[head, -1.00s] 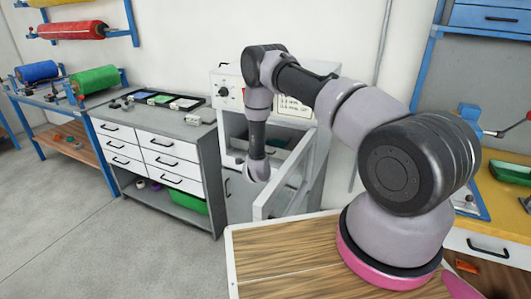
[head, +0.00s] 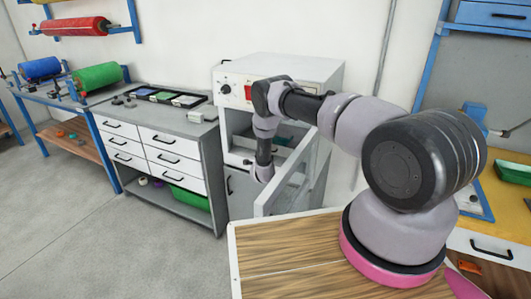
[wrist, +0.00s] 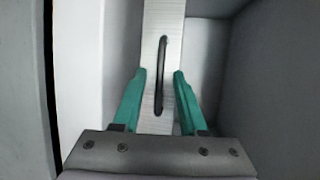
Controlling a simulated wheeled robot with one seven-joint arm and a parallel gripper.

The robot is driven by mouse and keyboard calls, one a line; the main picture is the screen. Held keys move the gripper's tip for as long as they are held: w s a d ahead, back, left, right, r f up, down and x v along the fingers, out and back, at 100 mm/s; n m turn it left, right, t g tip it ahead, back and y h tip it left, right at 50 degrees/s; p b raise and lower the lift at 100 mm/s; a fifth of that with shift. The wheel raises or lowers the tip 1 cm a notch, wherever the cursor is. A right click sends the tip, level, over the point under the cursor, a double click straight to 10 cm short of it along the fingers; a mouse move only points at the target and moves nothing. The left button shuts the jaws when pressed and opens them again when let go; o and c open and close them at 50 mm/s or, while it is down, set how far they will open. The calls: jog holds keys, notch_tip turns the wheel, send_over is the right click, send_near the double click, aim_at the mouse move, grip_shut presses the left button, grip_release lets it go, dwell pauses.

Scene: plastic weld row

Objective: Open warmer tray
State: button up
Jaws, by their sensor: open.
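The warmer (head: 320,72) is a white cabinet with a knob and a red display on its front, and its framed door (head: 290,185) stands swung open. In the wrist view, the warmer tray's pale front (wrist: 165,20) runs up the picture with a long black handle (wrist: 162,75). My gripper (wrist: 160,74) is open, with one green finger on each side of the handle. A gap shows on both sides; whether the handle lies at fingertip depth I cannot tell. In the head view my wrist is at the warmer's opening, and the fingers are hidden.
A grey bench with white drawers (head: 168,146) stands just left of the warmer. The open door juts toward my wooden-topped base. A yellow workbench (head: 510,205) is at the right. The floor (head: 110,240) in front of the drawers is clear.

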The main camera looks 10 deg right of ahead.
jog(key=shift+w, duration=0.15)
grip_shut()
dwell(1.4)
